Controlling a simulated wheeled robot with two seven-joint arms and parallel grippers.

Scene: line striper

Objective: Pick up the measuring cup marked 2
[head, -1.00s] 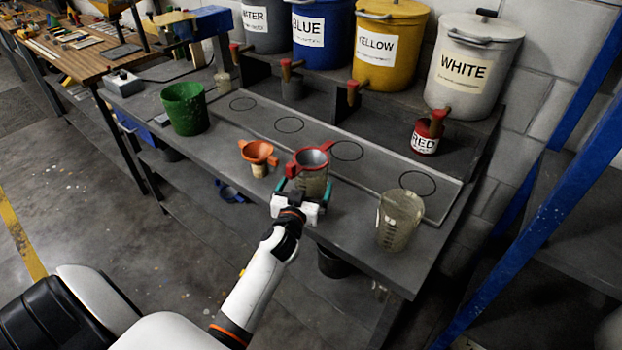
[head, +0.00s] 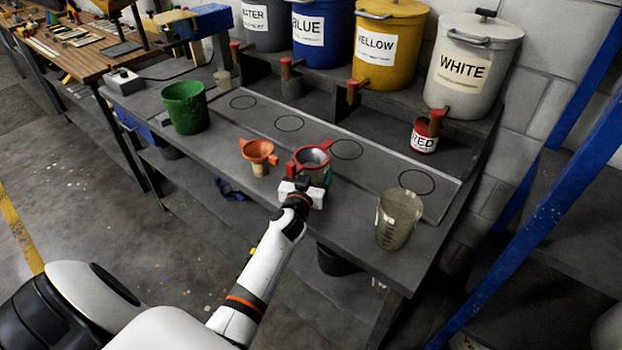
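A clear measuring cup (head: 398,218) stands at the right of the bench near its front edge. A second vessel stands under a red strainer-like piece (head: 311,158) with side handles; it looks like a clear cup and is now mostly hidden by my gripper. I cannot read a 2 on either one. My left gripper (head: 310,183) is at this second cup, at the bench's front edge. One teal finger shows along the cup's right side; the other is hidden, so I cannot tell whether the fingers touch or grip it. My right gripper is not in view.
An orange funnel (head: 258,154) stands just left of the gripper, and a green bucket (head: 186,107) farther left. Labelled paint drums with taps line the raised shelf behind, with a RED can (head: 424,136) at right. The circle-marked strip (head: 235,117) is mostly clear.

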